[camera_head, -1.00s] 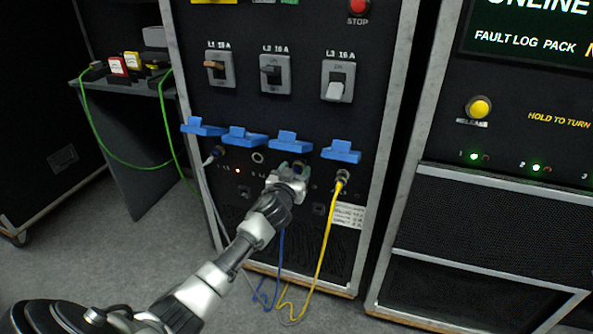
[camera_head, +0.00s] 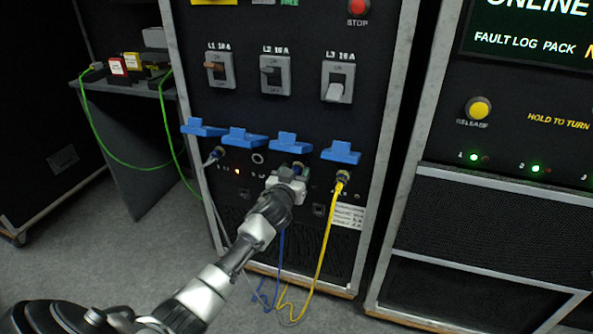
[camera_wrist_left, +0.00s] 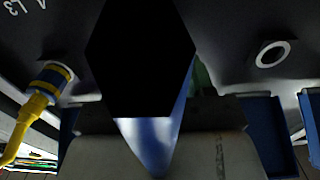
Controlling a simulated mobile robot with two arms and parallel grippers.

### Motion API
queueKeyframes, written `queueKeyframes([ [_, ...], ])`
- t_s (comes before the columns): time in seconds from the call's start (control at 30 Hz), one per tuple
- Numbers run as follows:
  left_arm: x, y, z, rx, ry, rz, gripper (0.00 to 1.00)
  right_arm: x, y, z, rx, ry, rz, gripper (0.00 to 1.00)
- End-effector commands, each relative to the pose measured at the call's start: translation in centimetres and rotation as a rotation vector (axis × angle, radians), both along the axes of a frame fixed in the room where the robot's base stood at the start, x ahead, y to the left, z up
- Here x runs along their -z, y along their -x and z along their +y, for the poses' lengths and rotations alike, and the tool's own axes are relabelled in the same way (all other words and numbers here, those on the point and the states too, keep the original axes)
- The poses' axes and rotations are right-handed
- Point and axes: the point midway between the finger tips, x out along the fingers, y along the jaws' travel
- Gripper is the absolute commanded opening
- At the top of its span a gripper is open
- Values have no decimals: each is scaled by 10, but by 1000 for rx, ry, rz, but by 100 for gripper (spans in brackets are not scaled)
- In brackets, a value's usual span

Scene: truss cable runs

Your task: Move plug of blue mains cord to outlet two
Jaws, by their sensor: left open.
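My left gripper (camera_head: 293,174) is open at the third outlet from the left, around or right beside the plug of the blue mains cord; the fingers hide most of it. The blue cord (camera_head: 281,243) hangs below the gripper toward the floor. Outlet two (camera_head: 258,157) is an empty round socket just left of the gripper; an empty ringed socket also shows at the right of the left wrist view (camera_wrist_left: 272,54). A dark hexagonal shape and a blue part fill the middle of that view, hiding the contact. My right gripper is not in view.
A yellow plug (camera_head: 341,178) sits in the outlet to the right, with its yellow cord (camera_head: 324,245) hanging. A grey-corded plug (camera_head: 215,155) sits at the far left. Blue flip covers (camera_head: 244,137) stand raised above the outlets. Breaker switches (camera_head: 275,74) are above.

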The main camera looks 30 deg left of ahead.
Motion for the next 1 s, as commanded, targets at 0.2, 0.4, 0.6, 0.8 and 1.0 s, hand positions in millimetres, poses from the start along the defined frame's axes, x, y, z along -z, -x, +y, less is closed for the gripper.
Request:
queueKeyframes([
  [0.2,0,0,0,0,0,0,51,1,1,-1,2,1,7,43],
  [0.4,0,0,0,0,-1,0,20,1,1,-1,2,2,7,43],
  [0.6,0,0,0,0,33,-8,6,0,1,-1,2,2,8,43],
  [0.8,-1,0,0,-1,178,-44,6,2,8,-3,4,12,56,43],
  [1.0,-1,-1,0,0,233,-58,6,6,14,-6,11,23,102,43],
])
